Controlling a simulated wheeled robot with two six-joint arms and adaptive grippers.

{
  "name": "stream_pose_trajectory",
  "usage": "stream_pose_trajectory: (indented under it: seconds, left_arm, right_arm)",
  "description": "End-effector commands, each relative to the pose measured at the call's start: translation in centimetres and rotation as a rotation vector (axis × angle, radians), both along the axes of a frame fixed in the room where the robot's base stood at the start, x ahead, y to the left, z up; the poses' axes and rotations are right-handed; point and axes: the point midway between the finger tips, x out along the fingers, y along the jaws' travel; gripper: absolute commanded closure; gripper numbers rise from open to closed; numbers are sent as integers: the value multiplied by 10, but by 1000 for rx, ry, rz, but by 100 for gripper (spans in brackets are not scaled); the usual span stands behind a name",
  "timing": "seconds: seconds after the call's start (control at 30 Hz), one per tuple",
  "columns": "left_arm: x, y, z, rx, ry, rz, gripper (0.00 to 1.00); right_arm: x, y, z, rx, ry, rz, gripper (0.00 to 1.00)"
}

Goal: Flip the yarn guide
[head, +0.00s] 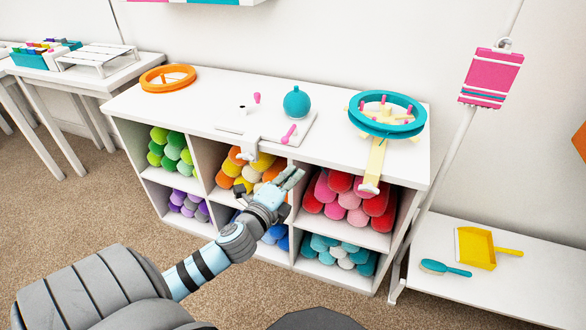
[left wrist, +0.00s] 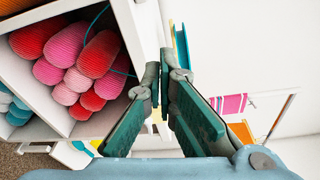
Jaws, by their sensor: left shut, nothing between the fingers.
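A white winder base (head: 268,130) lies on the cabinet top, with a round teal piece (head: 296,102), pink knobs (head: 288,134) and a clamp (head: 248,152) at the front edge. I cannot make out for certain which part is the yarn guide. My left gripper (head: 290,179) is shut and empty, in front of the cabinet just below the front edge of its top, right of the clamp. Its fingers (left wrist: 165,68) also show in the left wrist view, with the tips close together beside the white cabinet edge. My right gripper is not in view.
A teal ring device (head: 387,131) is clamped to the right of the cabinet top, its yellow arm (head: 376,160) over the front edge. An orange ring (head: 168,89) lies at the left. Yarn rolls (head: 347,197) fill the cubbies below. A thin teal loop (left wrist: 86,36) shows before red yarn.

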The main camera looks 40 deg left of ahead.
Motion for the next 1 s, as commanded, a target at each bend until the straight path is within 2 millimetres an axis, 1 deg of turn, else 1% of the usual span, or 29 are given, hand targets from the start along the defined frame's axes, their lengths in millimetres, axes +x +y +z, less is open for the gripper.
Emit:
stream_pose_trajectory:
  seconds: [0.03,0.17,0.5,0.53,0.6,0.73,0.87,1.0]
  left_arm:
    - [4,1,3,5,-5,0,100]
    - [22,5,4,-1,-5,3,100]
    - [93,21,-3,-6,-3,4,100]
    - [94,24,-3,-3,-1,4,100]
    - [85,36,-1,4,0,3,100]
    - [77,49,2,0,1,2,100]
    - [74,54,4,-2,1,2,100]
    - [73,55,5,-4,1,3,100]
  right_arm:
    - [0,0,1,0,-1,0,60]
    - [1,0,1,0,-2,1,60]
    - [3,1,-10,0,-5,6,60]
    - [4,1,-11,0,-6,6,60]
    - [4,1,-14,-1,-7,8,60]
    - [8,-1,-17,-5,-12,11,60]
    - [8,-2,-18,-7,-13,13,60]
    - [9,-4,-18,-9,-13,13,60]
